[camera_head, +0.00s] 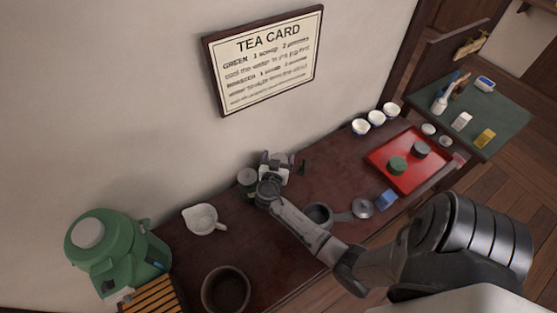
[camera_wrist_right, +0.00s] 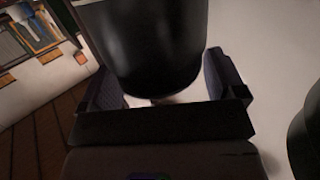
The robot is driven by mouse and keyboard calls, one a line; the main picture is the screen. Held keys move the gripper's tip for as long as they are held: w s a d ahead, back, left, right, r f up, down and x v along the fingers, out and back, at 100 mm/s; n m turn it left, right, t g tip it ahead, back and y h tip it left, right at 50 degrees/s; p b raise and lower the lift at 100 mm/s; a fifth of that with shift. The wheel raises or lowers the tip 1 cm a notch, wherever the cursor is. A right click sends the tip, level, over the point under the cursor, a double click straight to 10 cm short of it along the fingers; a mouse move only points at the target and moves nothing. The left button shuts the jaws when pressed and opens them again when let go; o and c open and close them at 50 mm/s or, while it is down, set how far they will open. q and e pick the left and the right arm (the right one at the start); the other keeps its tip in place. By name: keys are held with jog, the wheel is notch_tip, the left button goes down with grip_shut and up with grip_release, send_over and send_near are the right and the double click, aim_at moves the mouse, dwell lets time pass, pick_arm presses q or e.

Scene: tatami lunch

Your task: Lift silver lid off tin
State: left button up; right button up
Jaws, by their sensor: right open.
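A green tin with a grey, silver-looking lid (camera_head: 248,176) stands on the dark counter near the wall, just left of my right gripper (camera_head: 278,160). A dark green object (camera_head: 301,167) shows on the gripper's other side, mostly hidden. In the right wrist view, a large dark cylinder (camera_wrist_right: 152,45) fills the space between the two fingers of my right gripper (camera_wrist_right: 165,85). The fingers are apart, one on each side of it; I cannot tell whether they touch it or which tin it is. No lid shows in that view. My left gripper is not in view.
A white spouted jug (camera_head: 202,218), a brown bowl (camera_head: 226,290) and a green dispenser (camera_head: 105,250) stand left. A pot (camera_head: 318,215), a round grey lid (camera_head: 362,208) and a blue block (camera_head: 387,199) lie near my right arm. A red tray (camera_head: 408,178) holds two small tins.

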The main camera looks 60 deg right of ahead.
aim_at(279, 158)
jog(key=shift+d, duration=0.1)
jog(key=c, duration=0.8)
jog(key=shift+o, duration=0.2)
jog(key=shift+r, duration=0.1)
notch_tip(279, 158, up, 4)
jog(key=shift+r, duration=0.15)
jog(key=s+d+r+p, duration=0.1)
jog(key=s+d+r, duration=0.1)
jog(key=s+r, duration=0.4)
jog(key=s, duration=0.5)
jog(key=shift+s+r+p, duration=0.25)
jog(key=shift+p, duration=0.05)
jog(key=shift+f, duration=0.1)
